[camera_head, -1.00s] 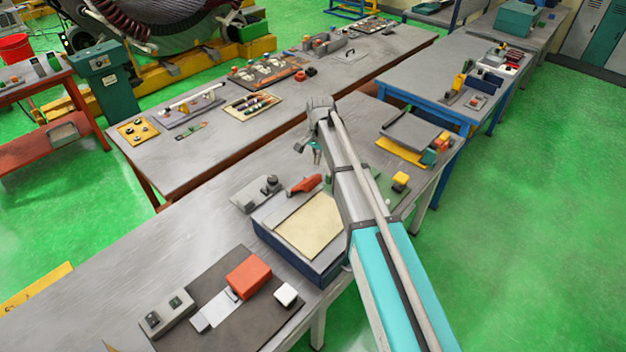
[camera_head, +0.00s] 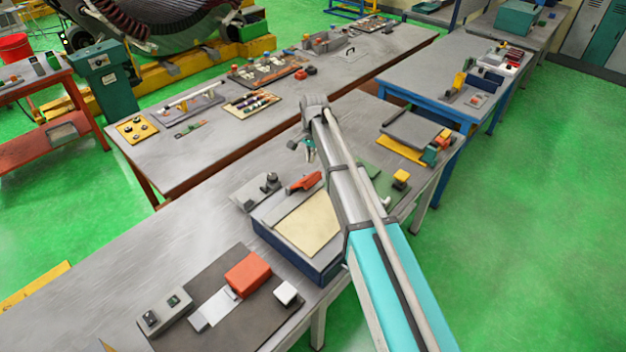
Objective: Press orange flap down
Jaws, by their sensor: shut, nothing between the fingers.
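Two orange pieces show. An orange-red, raised, narrow piece (camera_head: 305,182) is at the back edge of a dark blue box (camera_head: 290,252) with a beige top. A larger orange block (camera_head: 248,273) is on a dark plate (camera_head: 225,322) nearer the front. I cannot tell for certain which is the flap. My gripper (camera_head: 310,155) is small in view, at the end of my arm. It is shut and empty, and appears just beyond the narrow orange piece in the picture. Whether it touches anything cannot be made out.
A grey device (camera_head: 257,192) sits left of the blue box. A grey switch box (camera_head: 165,312) and a white block (camera_head: 286,293) flank the orange block. A yellow-topped block (camera_head: 401,178) is right of my arm. The table's left part is bare.

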